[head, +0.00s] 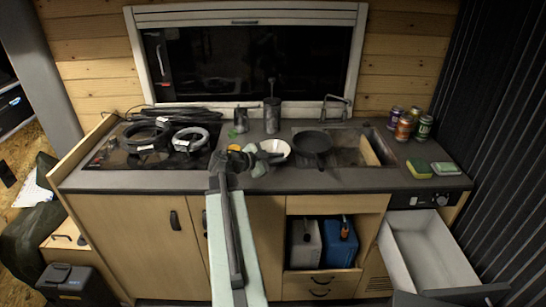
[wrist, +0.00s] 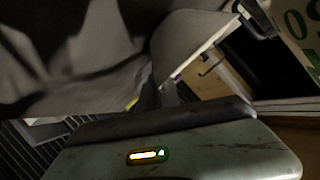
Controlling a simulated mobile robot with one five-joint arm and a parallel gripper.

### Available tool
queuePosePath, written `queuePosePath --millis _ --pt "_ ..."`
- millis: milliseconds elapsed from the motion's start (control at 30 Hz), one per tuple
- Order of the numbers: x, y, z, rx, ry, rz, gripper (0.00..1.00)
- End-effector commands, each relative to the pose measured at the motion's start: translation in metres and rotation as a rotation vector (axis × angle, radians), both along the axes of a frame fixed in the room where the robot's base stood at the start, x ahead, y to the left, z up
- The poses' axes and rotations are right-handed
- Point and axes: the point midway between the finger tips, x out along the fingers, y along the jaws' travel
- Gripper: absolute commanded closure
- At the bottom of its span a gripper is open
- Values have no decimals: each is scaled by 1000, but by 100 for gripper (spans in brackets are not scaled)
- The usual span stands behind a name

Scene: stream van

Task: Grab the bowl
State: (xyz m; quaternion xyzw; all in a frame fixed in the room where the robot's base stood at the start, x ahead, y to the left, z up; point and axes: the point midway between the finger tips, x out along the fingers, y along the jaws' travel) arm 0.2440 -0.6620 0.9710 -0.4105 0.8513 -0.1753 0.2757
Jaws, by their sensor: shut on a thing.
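The white bowl (head: 275,149) is at the middle of the dark counter in the head view, just left of the black pan. My gripper (head: 262,157) reaches over the counter from the front and is shut on the bowl's near left rim. My wrist hides part of the bowl, and I cannot tell whether the bowl is clear of the counter. In the wrist view, the gripper body fills the bottom, and a large shadowed grey surface fills the upper left; I cannot tell for sure what it is.
A black pan (head: 312,143) stands close to the bowl's right. A dark canister (head: 272,115) stands behind. Several cans (head: 404,127) and a green sponge (head: 419,169) are at the right. A drawer (head: 428,256) is pulled out below.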

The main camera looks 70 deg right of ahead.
Motion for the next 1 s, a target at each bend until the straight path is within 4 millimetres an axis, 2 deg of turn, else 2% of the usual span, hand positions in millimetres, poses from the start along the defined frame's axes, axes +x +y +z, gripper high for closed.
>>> queuePosePath --millis 667,867,1000 --pt "1 0 3 1 -1 1 100" --pt "1 0 30 0 0 2 100" --pt "1 1 61 0 0 2 100"
